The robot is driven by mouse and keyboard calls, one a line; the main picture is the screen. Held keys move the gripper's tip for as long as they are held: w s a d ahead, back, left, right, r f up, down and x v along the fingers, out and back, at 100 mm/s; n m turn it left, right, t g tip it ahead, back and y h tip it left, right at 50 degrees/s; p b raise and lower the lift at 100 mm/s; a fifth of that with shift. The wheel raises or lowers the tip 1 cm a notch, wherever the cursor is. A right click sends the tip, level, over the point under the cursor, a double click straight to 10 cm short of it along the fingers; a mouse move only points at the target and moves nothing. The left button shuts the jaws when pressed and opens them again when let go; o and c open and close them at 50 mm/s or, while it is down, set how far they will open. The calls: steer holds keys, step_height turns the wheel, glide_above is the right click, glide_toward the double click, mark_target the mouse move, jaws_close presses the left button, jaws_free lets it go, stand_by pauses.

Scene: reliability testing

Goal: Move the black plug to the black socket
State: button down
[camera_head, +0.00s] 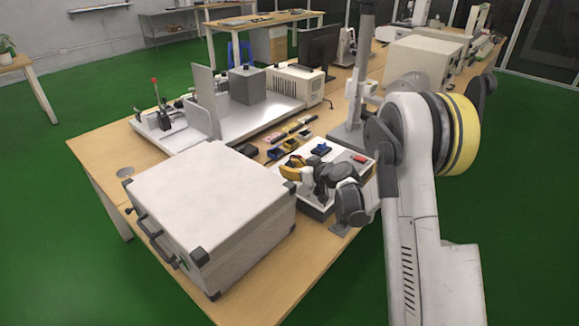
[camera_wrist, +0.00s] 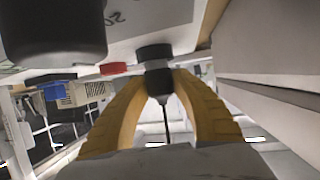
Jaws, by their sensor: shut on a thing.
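My gripper (camera_head: 291,168) is over the left side of the white panel box. Its yellow fingers (camera_wrist: 165,95) are closed on the black plug (camera_wrist: 154,53) in the wrist view. The plug has a black round head and a greyer body between the fingertips, with a thin dark cable hanging behind. In the wrist view a large black cylinder (camera_wrist: 52,28) stands close at upper left, apart from the plug; I cannot tell if it is the black socket. In the head view the plug and black socket are not clearly visible, as my arm covers part of the box.
The white panel box (camera_head: 318,202) carries a blue part (camera_head: 321,149) and a red part (camera_head: 360,158). A large white case (camera_head: 210,212) stands close on the left. Small coloured parts (camera_head: 290,131) lie behind the box. The table's front edge is near my arm.

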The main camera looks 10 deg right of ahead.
steer(key=shift+f, duration=0.2)
steer(key=c, duration=1.4)
jaws_free()
steer(key=shift+p+v, duration=0.55)
steer(key=shift+v, duration=5)
